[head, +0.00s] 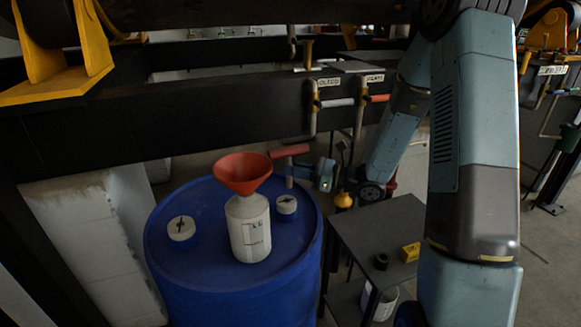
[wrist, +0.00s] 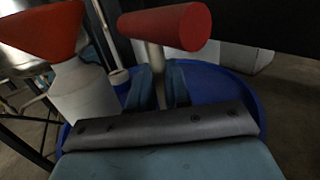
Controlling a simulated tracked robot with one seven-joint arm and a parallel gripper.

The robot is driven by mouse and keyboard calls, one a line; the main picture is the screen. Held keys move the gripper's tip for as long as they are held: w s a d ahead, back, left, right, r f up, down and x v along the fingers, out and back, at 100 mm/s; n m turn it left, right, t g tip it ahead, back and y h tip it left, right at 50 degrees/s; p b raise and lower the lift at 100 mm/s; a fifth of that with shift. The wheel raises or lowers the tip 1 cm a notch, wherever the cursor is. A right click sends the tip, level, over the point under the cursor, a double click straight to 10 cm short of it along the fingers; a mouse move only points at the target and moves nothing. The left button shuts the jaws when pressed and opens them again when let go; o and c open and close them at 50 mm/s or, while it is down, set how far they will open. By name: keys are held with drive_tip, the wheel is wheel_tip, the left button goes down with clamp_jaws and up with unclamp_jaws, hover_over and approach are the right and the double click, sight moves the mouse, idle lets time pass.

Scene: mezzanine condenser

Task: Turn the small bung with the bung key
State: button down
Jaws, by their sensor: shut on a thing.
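The bung key has a red bar handle (head: 291,150) and a pale grey shaft. My gripper (head: 295,172) is shut on its shaft (wrist: 156,70), below the handle, over the back right of the blue drum top (head: 215,257). The small bung (head: 287,203), white with a dark slot mark, is on the drum just below the key in the head view. In the wrist view the small bung (wrist: 119,76) shows left of the fingers. The key looks upright and apart from the bung; its lower end is partly hidden. A larger white bung (head: 181,228) is at the left.
A white bottle (head: 249,232) with a red funnel (head: 243,173) stands on the drum, close left of the small bung. A dark beam (head: 200,117) runs behind the drum.

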sight(289, 187)
drive_tip(key=shift+s+a, duration=0.25)
drive_tip(key=shift+a, duration=0.3)
drive_tip(key=shift+f, duration=0.1)
drive_tip(key=shift+s+d+f, duration=0.1)
drive_tip(key=shift+f, duration=2.5)
drive_tip(key=shift+f+g, duration=0.2)
drive_tip(key=shift+g, duration=0.1)
drive_tip(key=n+g, duration=0.2)
drive_tip(key=g, duration=0.1)
drive_tip(key=n+g, duration=0.2)
drive_tip(key=g, duration=0.1)
drive_tip(key=w+n+g, duration=0.1)
drive_tip(key=n+g, duration=0.1)
drive_tip(key=g, duration=0.1)
drive_tip(key=shift+y, duration=0.4)
drive_tip(key=n+g+h, duration=0.1)
drive_tip(key=n+g, duration=0.1)
drive_tip(key=g, duration=0.1)
drive_tip(key=n+g+h, duration=0.2)
drive_tip(key=g, duration=0.1)
drive_tip(key=n+g+h, duration=0.1)
drive_tip(key=n+g, duration=0.1)
drive_tip(key=g, duration=0.1)
drive_tip(key=shift+w+a+h, duration=0.2)
drive_tip(key=shift+w+h, duration=0.15)
drive_tip(key=shift+h, duration=0.05)
drive_tip(key=shift+r, duration=0.1)
drive_tip(key=shift+r, duration=2.4)
